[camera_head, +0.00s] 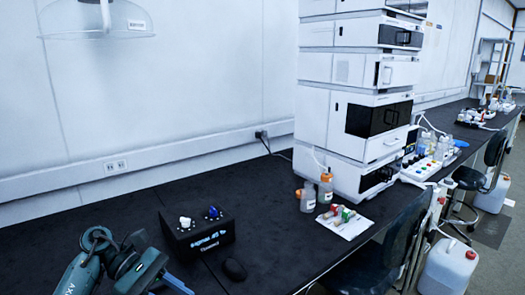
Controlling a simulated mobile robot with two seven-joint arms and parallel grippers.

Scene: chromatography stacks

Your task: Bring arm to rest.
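Teal and dark links of my own arm (118,268) show at the lower left, bent over the near edge of the black bench (60,240). A rounded joint stands at the top of the bend. No second arm shows.
A black box (198,236) with a white and a blue piece on top stands right of my arm. A dark mouse (234,269) lies beside it. A white instrument stack (350,90), bottles (308,197) and a white sheet with vials (344,221) stand farther right.

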